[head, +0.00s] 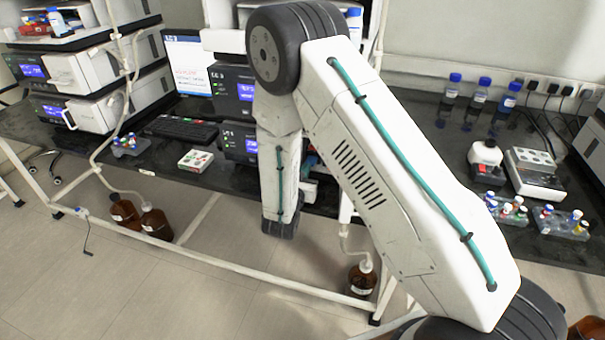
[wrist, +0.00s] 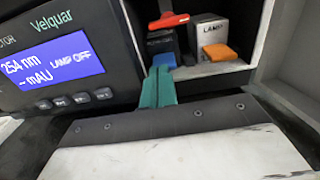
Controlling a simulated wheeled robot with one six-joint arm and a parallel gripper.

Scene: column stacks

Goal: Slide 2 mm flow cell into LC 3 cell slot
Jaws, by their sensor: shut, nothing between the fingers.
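My gripper (wrist: 158,88), with teal fingers, is shut and empty in the wrist view. Its fingertips point into the open bay (wrist: 215,72) of a detector (wrist: 65,60) whose screen reads 254 nm and LAMP OFF. A dark block with a blue tab (wrist: 164,59) sits in the bay just beyond the fingertips; I cannot tell whether they touch it. A red handle (wrist: 168,21) lies above it. I cannot tell which part is the 2 mm flow cell, and no cell label is readable. In the head view my arm hides the gripper and bay.
A grey lamp box (wrist: 208,38) with an orange tab (wrist: 220,52) stands at the bay's right. Bench items include a keyboard (head: 182,129), a small white box (head: 195,160) and a vial rack (head: 130,145).

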